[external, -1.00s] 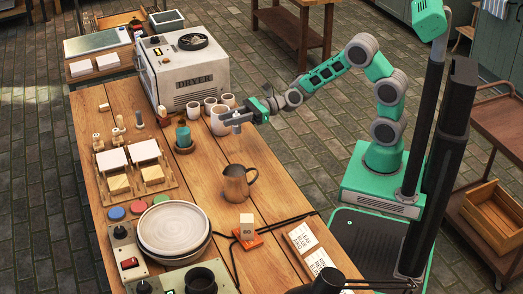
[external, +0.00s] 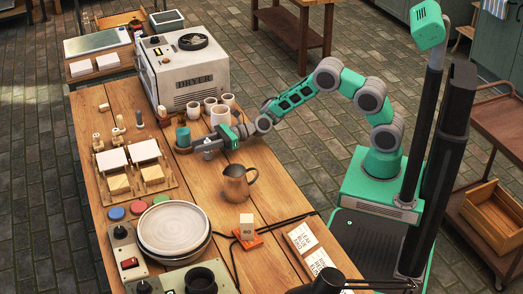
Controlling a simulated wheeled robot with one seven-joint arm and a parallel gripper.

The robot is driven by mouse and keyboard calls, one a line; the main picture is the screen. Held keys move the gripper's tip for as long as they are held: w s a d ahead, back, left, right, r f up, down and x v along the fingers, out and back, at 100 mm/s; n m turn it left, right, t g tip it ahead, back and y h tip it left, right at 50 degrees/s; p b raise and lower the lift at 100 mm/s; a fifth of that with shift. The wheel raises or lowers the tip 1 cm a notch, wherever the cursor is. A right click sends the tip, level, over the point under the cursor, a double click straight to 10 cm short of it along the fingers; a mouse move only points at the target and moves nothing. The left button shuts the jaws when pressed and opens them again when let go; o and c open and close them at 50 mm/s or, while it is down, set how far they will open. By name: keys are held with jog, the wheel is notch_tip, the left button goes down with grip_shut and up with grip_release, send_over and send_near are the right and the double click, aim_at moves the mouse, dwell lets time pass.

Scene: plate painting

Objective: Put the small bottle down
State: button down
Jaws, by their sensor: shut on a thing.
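My gripper (external: 203,147) is shut on the small bottle (external: 208,155), low over the wooden table. Only a small pale part of the bottle shows below the fingers; the rest is hidden. I cannot tell whether its base touches the table. The gripper is just right of a teal cup (external: 183,133) that stands in a brown dish, and behind a brown metal jug (external: 236,184).
Several pale cups (external: 220,115) stand behind my gripper, beside the white dryer (external: 188,80). A wooden rack (external: 128,193) with white and tan blocks is at left. Plates (external: 174,228) are stacked in front. Bare wood (external: 195,180) lies between rack and jug.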

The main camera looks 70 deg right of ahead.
jog(key=shift+f, duration=0.2)
jog(key=c, duration=1.1)
grip_release()
jog(key=shift+r, duration=0.25)
jog(key=v, duration=1.2)
jog(key=shift+s, duration=0.1)
jog(key=shift+f, duration=0.1)
